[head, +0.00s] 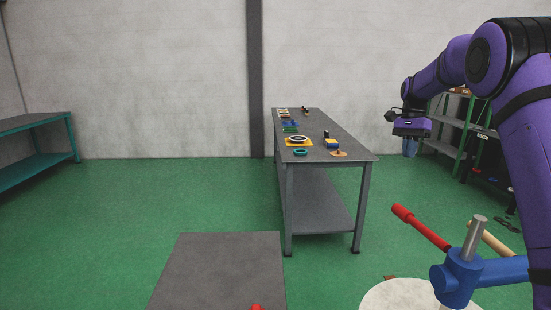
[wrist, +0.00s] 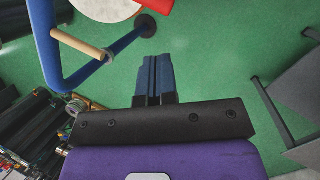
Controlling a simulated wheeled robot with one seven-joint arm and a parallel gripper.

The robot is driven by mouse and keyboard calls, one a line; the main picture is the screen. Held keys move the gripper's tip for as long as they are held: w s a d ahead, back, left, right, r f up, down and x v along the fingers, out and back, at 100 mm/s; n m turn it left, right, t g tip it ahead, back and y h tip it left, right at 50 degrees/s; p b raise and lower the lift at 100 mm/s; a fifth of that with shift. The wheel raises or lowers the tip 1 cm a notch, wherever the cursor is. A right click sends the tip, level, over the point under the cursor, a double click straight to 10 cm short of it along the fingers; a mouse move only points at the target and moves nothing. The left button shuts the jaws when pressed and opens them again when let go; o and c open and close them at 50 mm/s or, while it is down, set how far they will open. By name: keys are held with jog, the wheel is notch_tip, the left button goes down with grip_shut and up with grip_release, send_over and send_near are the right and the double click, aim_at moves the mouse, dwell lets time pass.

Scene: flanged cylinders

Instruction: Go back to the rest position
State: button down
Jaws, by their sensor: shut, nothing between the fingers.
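My gripper (head: 410,146) hangs at the end of my purple arm at the right of the head view, pointing down. Its dark blue fingers are together and hold nothing. In the wrist view the shut fingers (wrist: 154,77) point toward open green floor. The gripper is in the air to the right of the long grey table (head: 345,155), apart from it. No flanged cylinder can be made out for certain.
Several small parts, among them a yellow plate with a ring (head: 298,141), lie on the long table. A blue frame (head: 495,272) with red and tan handles stands at front right, near a white round top (head: 400,294). Green shelves (head: 450,135) stand behind my arm. A grey surface (head: 220,270) is in front.

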jog(key=s+a+r+n+t, duration=0.25)
jog(key=s+r, duration=0.35)
jog(key=s, duration=0.5)
jog(key=s+a+r+n+t, duration=0.2)
jog(key=s+a+r+n, duration=0.3)
jog(key=s, duration=0.6)
jog(key=s+a+f+n+t, duration=0.1)
jog(key=s+f+n+t, duration=0.1)
jog(key=s, duration=0.9)
jog(key=s+a+f+n+t+h, duration=0.1)
jog(key=s+f+t, duration=0.1)
jog(key=s, duration=0.9)
jog(key=shift+a+f+n+h, duration=0.15)
jog(key=shift+f+n+h, duration=0.2)
jog(key=shift+f, duration=0.3)
jog(key=shift+s, duration=0.2)
